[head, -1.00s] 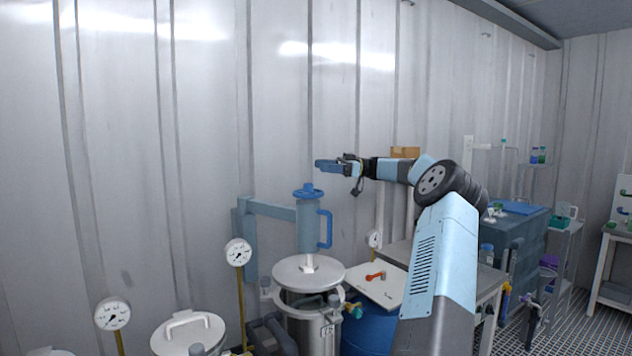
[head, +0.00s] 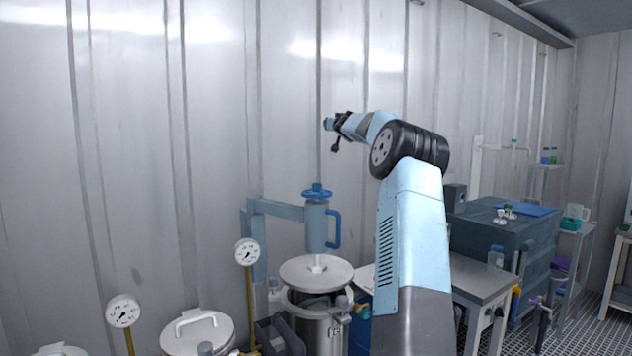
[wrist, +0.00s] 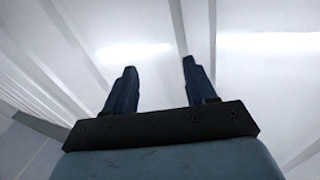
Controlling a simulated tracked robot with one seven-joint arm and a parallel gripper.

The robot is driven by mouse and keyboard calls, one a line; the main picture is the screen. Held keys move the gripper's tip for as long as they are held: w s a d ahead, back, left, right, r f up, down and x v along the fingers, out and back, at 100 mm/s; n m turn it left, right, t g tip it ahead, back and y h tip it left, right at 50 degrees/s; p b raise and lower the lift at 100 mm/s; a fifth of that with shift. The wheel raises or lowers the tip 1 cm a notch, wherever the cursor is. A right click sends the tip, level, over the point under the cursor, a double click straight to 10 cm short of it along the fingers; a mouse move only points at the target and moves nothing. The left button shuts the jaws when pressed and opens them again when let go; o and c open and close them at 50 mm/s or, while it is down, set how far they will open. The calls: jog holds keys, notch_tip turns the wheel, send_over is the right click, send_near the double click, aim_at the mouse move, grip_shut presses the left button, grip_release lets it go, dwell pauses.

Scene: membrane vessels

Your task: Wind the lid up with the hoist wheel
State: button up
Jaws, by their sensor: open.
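The blue hoist wheel (head: 316,190) sits on top of the pale blue hoist body (head: 317,228), which has a blue handle on its right side. Below it hangs the round steel lid (head: 308,275), above the steel vessel (head: 312,330).
A pale blue bracket (head: 275,208) carries the hoist from the left. Dial gauges (head: 247,252) and another lidded vessel (head: 197,335) stand to the left. A bench (head: 470,283) stands to the right, behind my arm. The air around the wheel is clear.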

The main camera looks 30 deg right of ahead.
jog(key=s+f+m+g+h, duration=0.2)
jog(key=s+m+g+h, duration=0.1)
jog(key=s+m+g, duration=0.3)
jog(key=n+g+y, duration=0.2)
jog(key=g+y, duration=0.7)
jog(key=g, duration=0.3)
send_over(317, 189)
jog(key=w, duration=0.1)
jog(key=f, duration=1.4)
jog(key=shift+w+d+f, duration=0.15)
jog(key=shift+d+f, duration=0.05)
jog(key=shift+d, duration=0.15)
grip_shut()
